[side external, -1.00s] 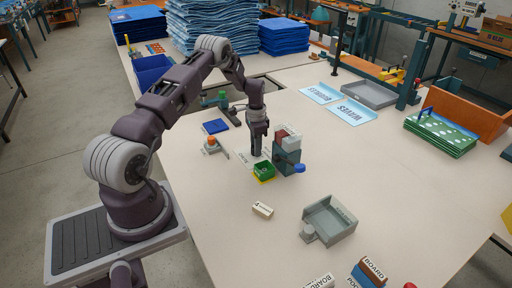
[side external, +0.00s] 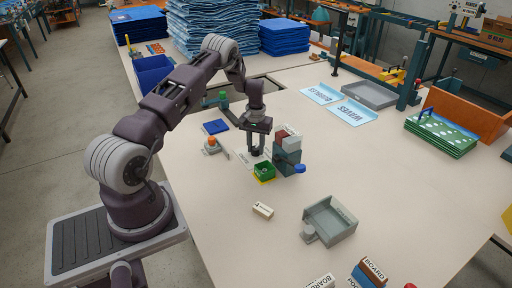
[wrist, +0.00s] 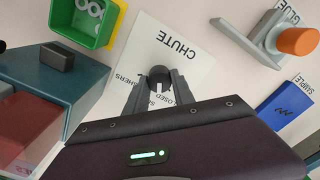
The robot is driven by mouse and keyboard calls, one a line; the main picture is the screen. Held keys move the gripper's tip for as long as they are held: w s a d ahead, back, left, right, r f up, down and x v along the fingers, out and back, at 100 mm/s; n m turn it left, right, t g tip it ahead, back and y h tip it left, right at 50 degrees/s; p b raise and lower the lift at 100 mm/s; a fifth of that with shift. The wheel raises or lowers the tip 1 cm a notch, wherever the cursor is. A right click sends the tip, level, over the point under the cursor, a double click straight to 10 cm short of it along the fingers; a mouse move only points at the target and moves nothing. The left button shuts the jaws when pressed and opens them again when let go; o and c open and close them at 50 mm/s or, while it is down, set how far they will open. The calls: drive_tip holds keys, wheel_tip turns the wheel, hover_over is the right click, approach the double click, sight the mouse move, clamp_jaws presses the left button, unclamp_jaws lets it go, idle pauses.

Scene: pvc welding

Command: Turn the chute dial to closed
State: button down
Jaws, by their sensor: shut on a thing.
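The chute dial (wrist: 158,74) is a small dark knob on a white label plate (wrist: 185,50) marked CHUTE. The words CLOSED and, partly covered, what looks like WASHERS are on the plate near my fingers. My gripper (wrist: 159,88) is shut on the dial, with one finger on each side of it. In the side view my gripper (side external: 256,152) points down at the table, just left of the teal box. The dial's pointer direction cannot be made out, as the fingers hide part of it.
The teal box (side external: 287,160) with a blue knob stands close on the right. A green bin (side external: 263,169) is just in front. An orange-topped fixture (side external: 211,145) and a blue sample pad (side external: 215,127) lie to the left. A grey tray (side external: 330,220) stands at front right.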

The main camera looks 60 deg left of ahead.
drive_tip(key=n, duration=0.6)
drive_tip(key=shift+a, duration=0.1)
drive_tip(key=shift+n, duration=0.3)
idle(0.4)
drive_tip(key=c, duration=1.1)
unclamp_jaws()
drive_tip(key=shift+o, duration=0.2)
